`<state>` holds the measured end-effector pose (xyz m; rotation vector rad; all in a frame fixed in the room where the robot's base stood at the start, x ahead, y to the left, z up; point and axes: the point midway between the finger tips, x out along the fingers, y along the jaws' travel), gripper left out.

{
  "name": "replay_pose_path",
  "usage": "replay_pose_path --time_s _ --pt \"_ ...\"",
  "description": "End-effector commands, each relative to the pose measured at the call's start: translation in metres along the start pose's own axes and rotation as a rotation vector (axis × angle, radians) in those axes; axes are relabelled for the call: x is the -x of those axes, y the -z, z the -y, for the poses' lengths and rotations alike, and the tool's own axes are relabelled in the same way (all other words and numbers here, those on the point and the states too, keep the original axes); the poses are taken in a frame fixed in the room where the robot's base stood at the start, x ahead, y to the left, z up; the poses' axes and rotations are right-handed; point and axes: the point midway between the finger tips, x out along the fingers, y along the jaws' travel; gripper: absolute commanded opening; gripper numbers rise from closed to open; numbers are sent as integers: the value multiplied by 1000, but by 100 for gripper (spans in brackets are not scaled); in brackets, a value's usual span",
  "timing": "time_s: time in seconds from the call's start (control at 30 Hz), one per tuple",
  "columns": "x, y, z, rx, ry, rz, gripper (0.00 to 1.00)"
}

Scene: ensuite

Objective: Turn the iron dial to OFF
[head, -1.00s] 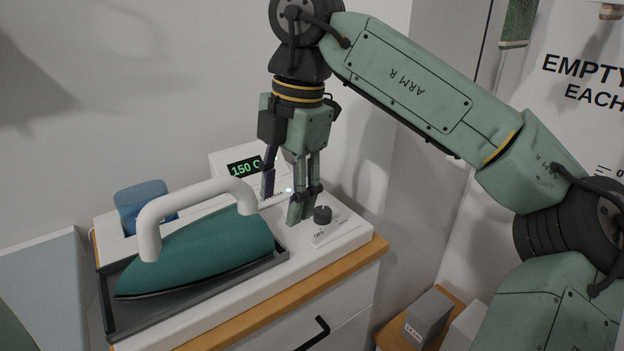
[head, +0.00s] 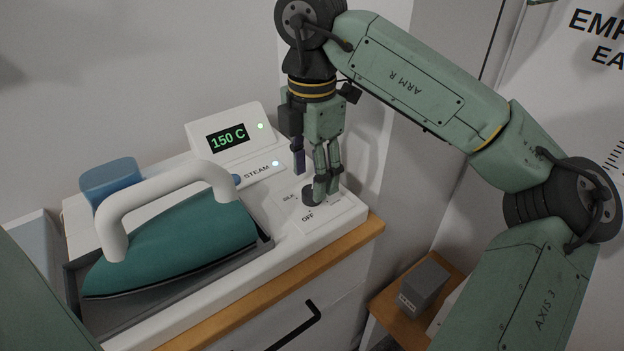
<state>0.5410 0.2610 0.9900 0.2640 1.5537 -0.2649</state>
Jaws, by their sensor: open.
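The iron dial (head: 312,196) is a small dark round knob on a white label plate at the right end of the white iron station. "OFF" is printed on the near side of the plate, and "SILK" at its left. My gripper (head: 311,182) points down over the dial, its green fingers at the dial's right and a dark purple finger behind and left. The fingers are apart, and they partly hide the dial and the right of the plate. I cannot tell whether they touch it.
A teal iron (head: 180,240) with a white handle rests in a dark tray left of the dial. A steam button (head: 237,180) and lit lamps lie behind. A blue tank (head: 112,180) stands at the back left. A grey box (head: 424,286) sits on a low wooden surface at the right.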

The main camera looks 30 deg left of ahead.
Motion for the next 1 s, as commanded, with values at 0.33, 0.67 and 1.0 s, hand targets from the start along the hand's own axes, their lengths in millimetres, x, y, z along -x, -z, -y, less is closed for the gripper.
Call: replay_pose_path --time_s 0.33,0.67,1.0 --pt "-30 0 0 2 -1 -1 49" --pt "-30 0 0 1 -1 -1 43" --pt "-30 0 0 1 -1 -1 20"
